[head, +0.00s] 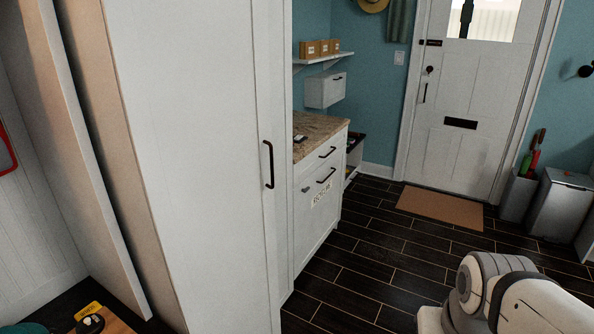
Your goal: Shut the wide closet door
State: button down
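A tall, wide white panel (190,130) fills the left half of the head view, close to me; it looks like the wide closet door or the closet's front. Its beige left edge (120,140) shows. Left of that edge, the view reaches into an open space with a white boarded wall (30,220), so the closet appears to stand open. A vertical black bar handle (268,164) is at the right side of the tall white front. Whether the handle belongs to the wide panel is unclear. My gripper is out of view; only my pale arm links show at bottom right.
A granite-topped counter (318,128) with drawers stands beyond the closet. A white exterior door (460,95), a brown mat (447,206) and grey bins (560,205) are at the back. Dark tiled floor (365,245) is free in the middle. A yellow item (88,311) lies low at left.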

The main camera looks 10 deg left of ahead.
aim_at(193, 76)
jog(key=u, duration=0.1)
jog(key=i, duration=1)
jog(key=u, duration=0.05)
